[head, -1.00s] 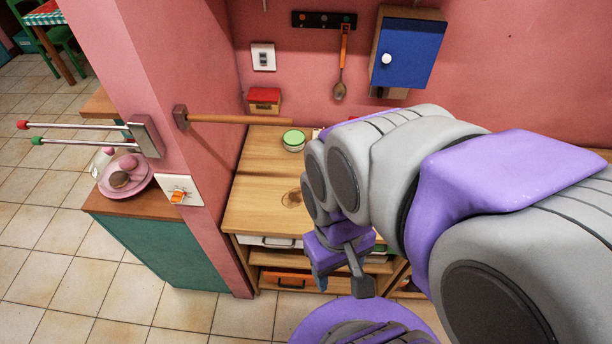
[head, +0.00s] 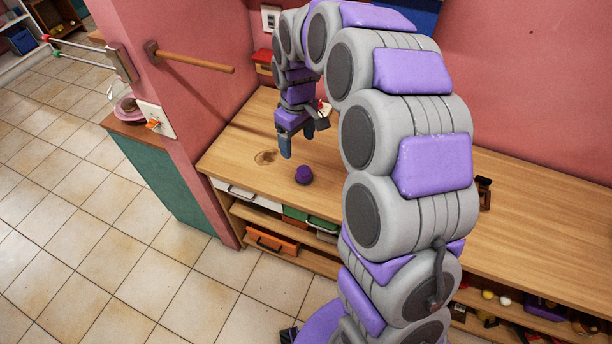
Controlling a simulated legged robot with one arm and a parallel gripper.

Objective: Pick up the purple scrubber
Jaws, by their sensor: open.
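The purple scrubber (head: 304,175) is a small, dark purple, rounded thing standing on the wooden counter, near its front edge. My gripper (head: 297,141) hangs over the counter with its fingers pointing down, open and empty. It appears just behind and above the scrubber in the head view, and apart from it. The exact height of the fingertips over the wood is hard to tell.
The wooden counter (head: 245,135) is clear around the scrubber. A pink wall pillar (head: 190,110) with a wooden rod (head: 195,58) stands at left. My arm hides the counter's middle.

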